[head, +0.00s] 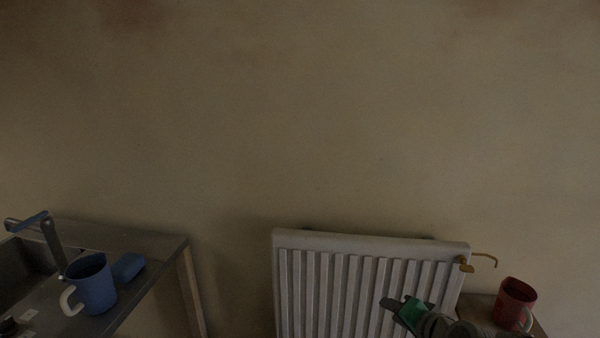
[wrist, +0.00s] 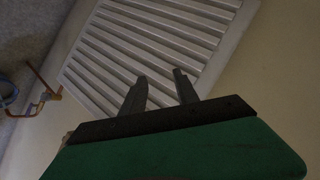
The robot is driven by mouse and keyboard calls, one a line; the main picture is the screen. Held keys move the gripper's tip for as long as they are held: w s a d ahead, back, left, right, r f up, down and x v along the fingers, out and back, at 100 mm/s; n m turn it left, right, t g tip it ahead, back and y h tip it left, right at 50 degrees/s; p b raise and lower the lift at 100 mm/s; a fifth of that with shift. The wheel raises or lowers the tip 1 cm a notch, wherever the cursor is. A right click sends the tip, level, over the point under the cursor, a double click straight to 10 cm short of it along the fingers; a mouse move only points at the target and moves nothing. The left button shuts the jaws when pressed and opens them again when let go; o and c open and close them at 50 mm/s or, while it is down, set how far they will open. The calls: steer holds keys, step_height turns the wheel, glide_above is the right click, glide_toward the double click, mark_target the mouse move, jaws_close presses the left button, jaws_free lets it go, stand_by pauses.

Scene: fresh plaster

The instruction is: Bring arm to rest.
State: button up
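My gripper (head: 393,305) shows at the bottom of the head view, in front of the white radiator (head: 340,290). In the wrist view my gripper's two grey fingers (wrist: 160,92) stand apart with nothing between them, and the radiator (wrist: 150,45) lies beyond them. My arm runs from the gripper toward the lower right of the head view. Most of the arm is out of frame.
A metal counter (head: 150,246) at the left bears a blue mug (head: 95,287), a blue block-like item (head: 128,266) and a tap (head: 50,240) by a sink. A red mug (head: 513,302) stands on a small surface at the right, close to my arm.

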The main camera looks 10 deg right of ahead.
steer(key=s+a+r+n+g+h+p, duration=0.1)
steer(key=s+a+r+n+g+p, duration=0.1)
steer(key=s+a+n+g, duration=0.2)
steer(key=s+a+r+n+g+p, duration=0.2)
steer(key=s+a+n+g, duration=0.2)
steer(key=s+a, duration=0.6)
steer(key=shift+s+a+r+n+h, duration=0.15)
steer(key=shift+s+r+n+h, duration=0.25)
steer(key=shift+s+n, duration=0.45)
steer(key=shift+w+f, duration=0.1)
